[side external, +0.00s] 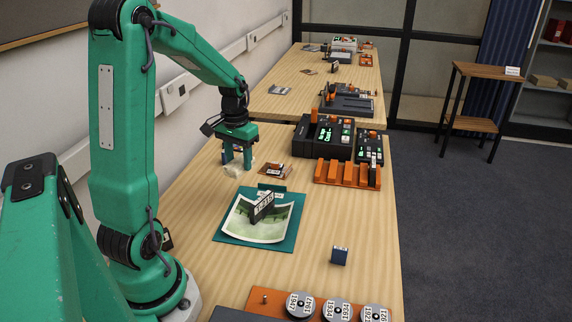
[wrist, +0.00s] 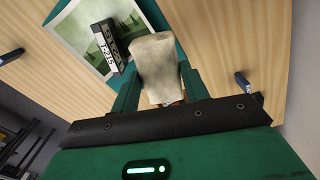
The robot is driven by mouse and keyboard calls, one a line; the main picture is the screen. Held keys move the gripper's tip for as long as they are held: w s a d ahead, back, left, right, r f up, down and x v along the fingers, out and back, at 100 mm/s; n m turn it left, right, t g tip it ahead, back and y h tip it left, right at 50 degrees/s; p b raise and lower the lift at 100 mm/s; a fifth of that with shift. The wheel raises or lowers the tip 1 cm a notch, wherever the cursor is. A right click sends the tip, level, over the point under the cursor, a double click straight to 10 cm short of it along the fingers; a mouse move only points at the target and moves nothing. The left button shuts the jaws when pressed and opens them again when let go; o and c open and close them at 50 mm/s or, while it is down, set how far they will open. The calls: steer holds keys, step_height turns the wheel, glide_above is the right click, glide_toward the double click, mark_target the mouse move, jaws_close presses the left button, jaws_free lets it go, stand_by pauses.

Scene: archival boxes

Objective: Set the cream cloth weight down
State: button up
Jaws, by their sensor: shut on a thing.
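The cream cloth weight (wrist: 155,62) is a pale, soft-looking block between the green fingers of my gripper (wrist: 158,85) in the wrist view. My gripper is shut on it. In the side view my gripper (side external: 237,160) is over the left part of the wooden table, and the weight (side external: 235,171) shows small and pale under its fingers. I cannot tell whether its underside touches the table. A green mat (side external: 231,241) with a curled landscape picture (side external: 240,222) lies nearer the camera.
An orange slotted rack (side external: 340,174) and dark devices with green displays (side external: 325,135) stand to the right. A small orange item (side external: 275,170) lies close to my gripper. A dark blue block (side external: 339,256) and round numbered dials (side external: 300,305) are nearer the camera. The table's right side has bare wood.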

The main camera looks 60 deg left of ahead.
steer(key=w+d+m, duration=0.5)
steer(key=d, duration=0.7)
steer(key=w+d+m, duration=0.4)
steer(key=d, duration=0.8)
steer(key=w+d+m, duration=0.5)
steer(key=d, duration=0.8)
steer(key=w+a+f, duration=0.2)
steer(key=a, duration=0.1)
steer(key=w+a+f, duration=0.2)
steer(key=a, duration=0.1)
steer(key=w+a+f, duration=0.2)
steer(key=a, duration=0.2)
steer(key=shift+w+f, duration=0.2)
steer(key=shift+f, duration=0.15)
steer(key=shift+f, duration=2)
steer(key=shift+f, duration=0.1)
